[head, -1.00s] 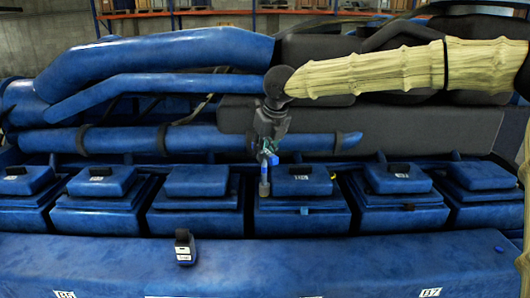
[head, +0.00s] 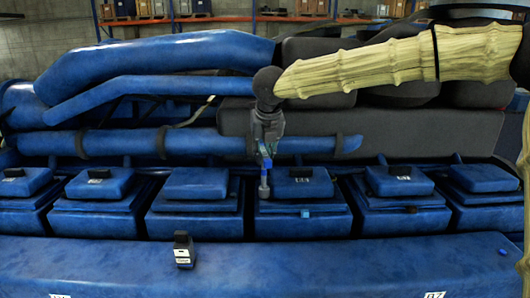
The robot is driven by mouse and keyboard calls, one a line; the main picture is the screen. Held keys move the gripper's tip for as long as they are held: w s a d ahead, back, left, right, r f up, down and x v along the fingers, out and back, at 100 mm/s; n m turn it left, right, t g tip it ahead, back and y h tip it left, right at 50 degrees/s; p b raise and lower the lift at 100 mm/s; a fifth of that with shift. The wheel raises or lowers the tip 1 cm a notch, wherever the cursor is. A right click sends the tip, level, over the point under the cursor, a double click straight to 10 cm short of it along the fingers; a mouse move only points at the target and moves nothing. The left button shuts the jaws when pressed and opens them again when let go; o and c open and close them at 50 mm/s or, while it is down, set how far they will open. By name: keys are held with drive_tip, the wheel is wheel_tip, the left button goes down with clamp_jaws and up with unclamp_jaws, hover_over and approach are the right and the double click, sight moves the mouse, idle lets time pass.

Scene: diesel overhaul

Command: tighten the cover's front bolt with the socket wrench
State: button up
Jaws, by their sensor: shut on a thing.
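My gripper (head: 267,146) hangs pointing down over the row of blue covers. It is shut on the socket wrench (head: 265,164), whose blue part shows just below the fingers. The wrench's dark lower end (head: 264,190) points down at the left edge of a blue cover (head: 303,183) with a white label and a black piece on top. I cannot tell whether the wrench touches a bolt there; the front bolt itself is not clearly visible.
Similar blue covers (head: 197,184) line up on both sides. Thick blue pipes (head: 160,62) run behind. The ledge's middle is otherwise clear.

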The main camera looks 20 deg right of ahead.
drive_tip(key=shift+r, duration=0.15)
clamp_jaws()
drive_tip(key=shift+r+p, duration=1.45)
drive_tip(key=shift+r, duration=0.3)
drive_tip(key=shift+r, duration=2.9)
drive_tip(key=shift+s, duration=0.1)
